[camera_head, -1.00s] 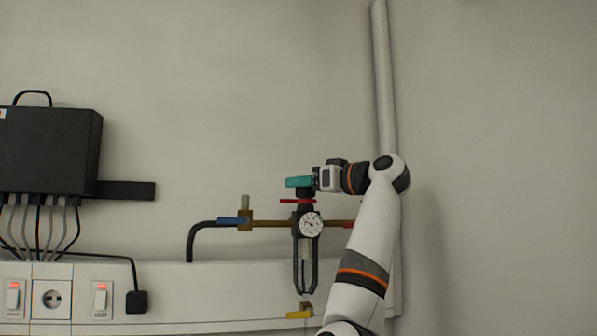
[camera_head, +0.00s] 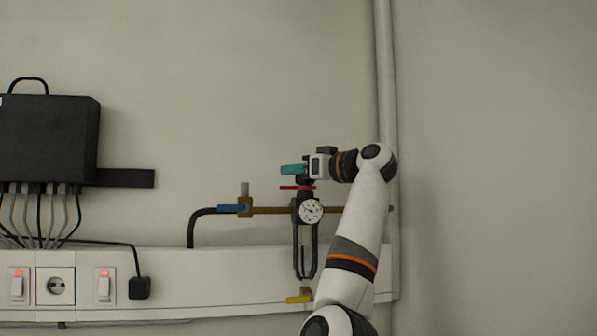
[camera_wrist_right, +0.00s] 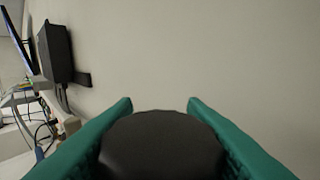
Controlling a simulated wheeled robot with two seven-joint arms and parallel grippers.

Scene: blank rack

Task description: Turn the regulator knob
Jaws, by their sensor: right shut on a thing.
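The regulator (camera_head: 306,235) hangs on the wall pipe, with a round white gauge (camera_head: 311,211) on its front and a red ring (camera_head: 297,188) near its top. Its black knob (camera_wrist_right: 160,145) fills the lower middle of the right wrist view. My right gripper (camera_head: 292,170) has teal fingers at the top of the regulator, reaching in from the right. In the right wrist view its fingers (camera_wrist_right: 160,104) lie on both sides of the knob and are shut on it. In the head view the fingers and wrist mostly hide the knob. My left gripper is not in view.
A yellow handle (camera_head: 299,299) is below. A black box (camera_head: 48,140) with cables hangs at left, above a white trunking with switches (camera_head: 104,286). The wall above is clear.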

